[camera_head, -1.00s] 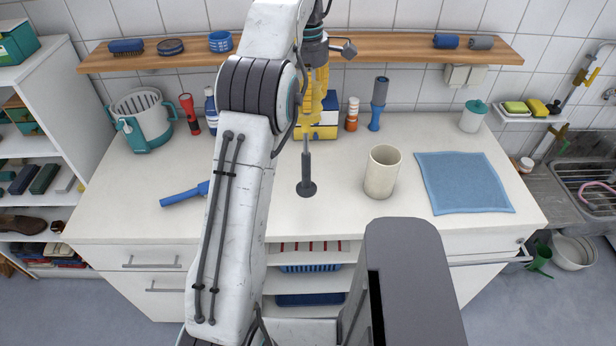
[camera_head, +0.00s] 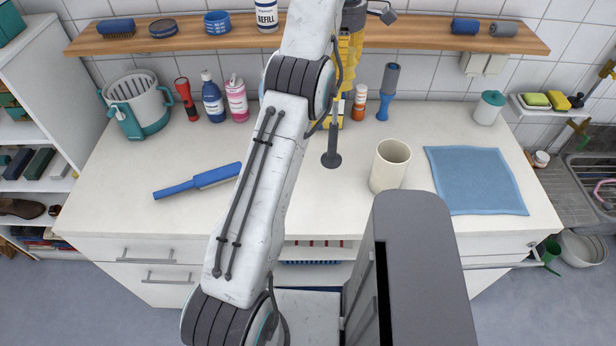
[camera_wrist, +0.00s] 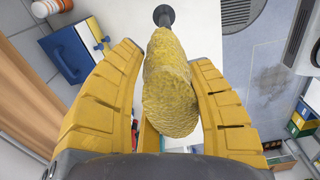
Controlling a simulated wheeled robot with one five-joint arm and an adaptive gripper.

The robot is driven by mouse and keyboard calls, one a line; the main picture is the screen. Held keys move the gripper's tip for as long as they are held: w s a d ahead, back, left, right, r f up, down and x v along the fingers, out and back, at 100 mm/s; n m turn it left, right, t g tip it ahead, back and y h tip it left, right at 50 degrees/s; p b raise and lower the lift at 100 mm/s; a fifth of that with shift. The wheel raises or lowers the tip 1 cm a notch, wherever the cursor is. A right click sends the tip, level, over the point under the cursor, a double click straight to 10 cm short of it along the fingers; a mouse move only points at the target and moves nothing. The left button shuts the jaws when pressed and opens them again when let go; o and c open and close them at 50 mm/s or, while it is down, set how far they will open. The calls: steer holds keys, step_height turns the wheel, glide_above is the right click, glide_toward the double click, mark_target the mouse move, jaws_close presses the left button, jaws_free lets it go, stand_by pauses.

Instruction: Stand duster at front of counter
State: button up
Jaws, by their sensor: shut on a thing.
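The duster (camera_wrist: 170,98) has a yellow fluffy head and a dark handle ending in a round foot. In the wrist view the head lies between the two yellow fingers of my gripper (camera_wrist: 164,60), which is shut on it. In the head view the duster's dark handle and foot (camera_head: 332,158) point down over the white counter (camera_head: 290,205), left of the cream mug. I cannot tell whether the foot touches the counter. My arm partly hides my gripper (camera_head: 345,70) there.
The cream mug (camera_head: 389,167) stands close right of the duster. A blue cloth (camera_head: 475,180) lies farther right. A blue-handled tool (camera_head: 197,181) lies at left, partly behind my arm. Bottles and a basket (camera_head: 140,105) line the back, below a wooden shelf (camera_head: 420,38).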

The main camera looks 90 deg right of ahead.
steer(key=shift+s+a+r+b, duration=0.15)
steer(key=shift+a+r+b, duration=0.7)
steer(key=shift+a+r, duration=0.25)
steer(key=a+r+m+b, duration=0.2)
steer(key=a+r+b, duration=0.1)
steer(key=a, duration=0.4)
steer(key=w+d+f+m, duration=0.5)
steer(key=w+f+m, duration=0.2)
steer(key=w+f, duration=0.4)
steer(key=shift+d+f+b, duration=0.2)
steer(key=shift+f+b, duration=0.15)
steer(key=shift+f, duration=1.15)
steer(key=o, duration=1.2)
